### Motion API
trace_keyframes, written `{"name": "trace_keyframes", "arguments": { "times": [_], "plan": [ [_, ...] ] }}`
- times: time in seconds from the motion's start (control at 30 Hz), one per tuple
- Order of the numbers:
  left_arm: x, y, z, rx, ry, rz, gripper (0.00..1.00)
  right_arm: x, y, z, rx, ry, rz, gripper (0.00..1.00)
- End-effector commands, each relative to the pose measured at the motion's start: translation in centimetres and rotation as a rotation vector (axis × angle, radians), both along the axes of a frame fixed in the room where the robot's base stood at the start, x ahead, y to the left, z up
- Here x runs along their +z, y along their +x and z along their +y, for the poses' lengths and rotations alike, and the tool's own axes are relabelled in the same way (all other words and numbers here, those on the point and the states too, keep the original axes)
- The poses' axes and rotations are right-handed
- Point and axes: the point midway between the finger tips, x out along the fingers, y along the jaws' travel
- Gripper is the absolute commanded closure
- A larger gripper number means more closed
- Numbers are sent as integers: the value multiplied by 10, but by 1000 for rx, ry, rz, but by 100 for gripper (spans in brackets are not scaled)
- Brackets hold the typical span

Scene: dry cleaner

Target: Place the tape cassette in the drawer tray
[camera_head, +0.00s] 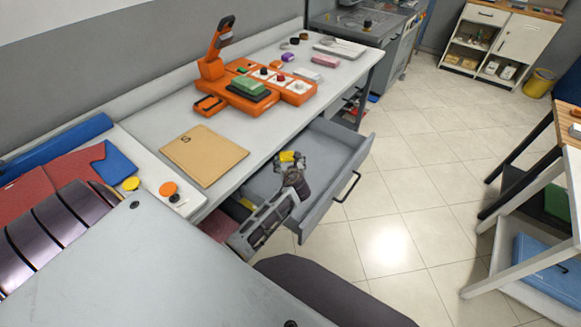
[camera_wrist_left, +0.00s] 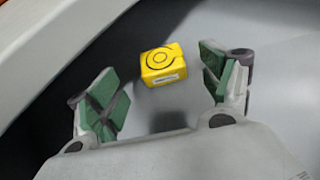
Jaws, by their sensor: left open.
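The yellow block with a ringed label, which I take to be the tape cassette (camera_wrist_left: 163,65), lies between the spread fingers of my left gripper (camera_wrist_left: 165,88), touching neither. In the head view the yellow block (camera_head: 287,156) shows at the tip of my left gripper (camera_head: 292,161), over the open grey drawer (camera_head: 345,150). The gripper is open and empty. Grey drawer floor shows around the block in the wrist view; whether the block lies flat on it is hard to tell. My right gripper is out of view.
Above the drawer, the white counter (camera_head: 150,128) carries a brown envelope (camera_head: 204,155), an orange device (camera_head: 260,80) and small items. The drawer's front panel with a black handle (camera_head: 347,187) stands out over the tiled floor. Shelving (camera_head: 545,200) stands at right.

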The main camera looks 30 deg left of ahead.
Motion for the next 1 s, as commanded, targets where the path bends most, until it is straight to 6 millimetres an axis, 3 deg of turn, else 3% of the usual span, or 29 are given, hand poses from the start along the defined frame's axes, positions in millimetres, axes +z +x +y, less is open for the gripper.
{"name": "trace_keyframes", "arguments": {
  "times": [0.5,1.0],
  "plan": [
    [23,-37,-32,-1,0,0,20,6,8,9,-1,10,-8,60],
    [26,-40,-35,0,0,0,20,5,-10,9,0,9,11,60]
  ]
}}
